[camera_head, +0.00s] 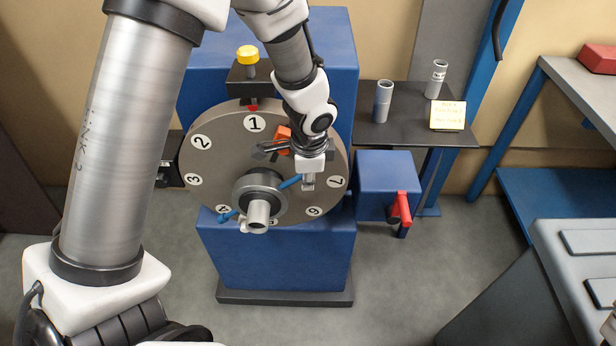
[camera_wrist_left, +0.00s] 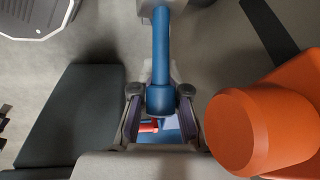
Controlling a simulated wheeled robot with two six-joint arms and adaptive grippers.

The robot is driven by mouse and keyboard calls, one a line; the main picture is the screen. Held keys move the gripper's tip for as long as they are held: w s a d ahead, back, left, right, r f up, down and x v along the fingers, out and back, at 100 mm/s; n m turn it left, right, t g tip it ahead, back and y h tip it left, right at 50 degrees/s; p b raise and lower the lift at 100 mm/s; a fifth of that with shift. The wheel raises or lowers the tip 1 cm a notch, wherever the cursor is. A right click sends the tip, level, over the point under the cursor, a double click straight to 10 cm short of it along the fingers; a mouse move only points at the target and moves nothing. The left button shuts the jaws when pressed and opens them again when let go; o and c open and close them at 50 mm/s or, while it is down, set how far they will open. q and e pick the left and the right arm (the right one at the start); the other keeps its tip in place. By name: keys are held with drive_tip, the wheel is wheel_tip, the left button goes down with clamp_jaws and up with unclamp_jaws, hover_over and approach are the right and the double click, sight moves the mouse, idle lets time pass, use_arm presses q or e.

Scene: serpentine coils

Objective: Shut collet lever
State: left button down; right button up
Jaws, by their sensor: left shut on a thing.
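The collet lever is a blue bar (camera_head: 291,183) that crosses the grey collet hub (camera_head: 258,214) on the front of the round numbered plate. Its other blue end (camera_head: 228,216) shows at the lower left of the hub. My left gripper (camera_head: 308,181) is at the lever's upper right end, shut on it. In the left wrist view the blue lever (camera_wrist_left: 161,55) runs up from between the two fingers (camera_wrist_left: 159,115). The fingers hide part of its thick end. My right gripper is not in view.
An orange part (camera_head: 283,136) sits close to my left wrist; an orange cylinder (camera_wrist_left: 235,132) fills the right of the wrist view. A blue box (camera_head: 386,178) with a red handle (camera_head: 402,208) stands to the right. A black shelf (camera_head: 395,127) holds two grey cylinders.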

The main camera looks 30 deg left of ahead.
use_arm(q)
drive_tip(key=shift+s+f, duration=0.2)
idle(0.5)
drive_tip(key=c, duration=1.2)
unclamp_jaws()
drive_tip(key=shift+r, duration=0.1)
drive_tip(key=shift+s+r, duration=0.1)
drive_tip(key=shift+r, duration=0.05)
drive_tip(key=shift+r, duration=0.2)
drive_tip(key=r, duration=0.3)
drive_tip(key=s+d+r, duration=0.1)
drive_tip(key=r, duration=0.7)
drive_tip(key=shift+s+d+r, duration=0.2)
drive_tip(key=shift+s, duration=0.05)
